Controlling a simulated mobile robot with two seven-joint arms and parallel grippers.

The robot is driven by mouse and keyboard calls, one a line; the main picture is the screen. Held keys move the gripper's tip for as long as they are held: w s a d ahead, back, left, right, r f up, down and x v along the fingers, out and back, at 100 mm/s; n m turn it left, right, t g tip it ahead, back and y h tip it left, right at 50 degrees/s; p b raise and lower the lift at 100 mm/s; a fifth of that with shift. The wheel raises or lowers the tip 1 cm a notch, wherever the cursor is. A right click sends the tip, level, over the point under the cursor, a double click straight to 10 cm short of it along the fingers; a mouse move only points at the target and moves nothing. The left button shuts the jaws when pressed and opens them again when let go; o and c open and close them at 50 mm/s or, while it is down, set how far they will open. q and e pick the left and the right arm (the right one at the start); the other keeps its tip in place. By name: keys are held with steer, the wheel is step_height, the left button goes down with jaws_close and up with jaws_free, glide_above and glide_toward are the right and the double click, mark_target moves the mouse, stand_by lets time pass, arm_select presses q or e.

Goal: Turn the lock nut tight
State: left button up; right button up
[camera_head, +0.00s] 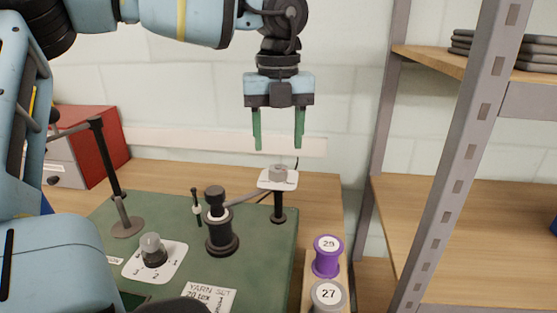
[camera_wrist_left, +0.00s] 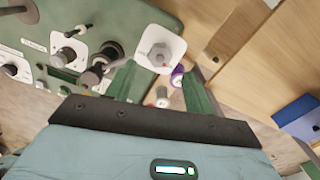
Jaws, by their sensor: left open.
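The lock nut (camera_head: 278,173) is a small grey piece on a white plate (camera_head: 290,181) at the top of a dark post. In the left wrist view the nut (camera_wrist_left: 160,54) looks six-sided and sits in the middle of its white plate. My left gripper (camera_head: 279,147) points down with its two green fingers apart and empty. It hangs a little above the nut, with a visible gap. In the left wrist view the fingers (camera_wrist_left: 160,75) stand apart, and the nut shows beyond them. My right gripper is not in view.
The green board (camera_head: 270,240) carries a black spool post (camera_head: 219,225), a numbered dial with a knob (camera_head: 152,250) and a bent black rod (camera_head: 105,165). Purple (camera_head: 327,256) and grey (camera_head: 327,295) spools stand on the right. A metal shelf (camera_head: 455,160) rises at the right.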

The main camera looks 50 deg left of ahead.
mark_target(278, 168)
arm_select(q)
steer(key=shift+f, duration=2.75)
steer(key=shift+c, duration=0.3)
steer(key=c, duration=0.9)
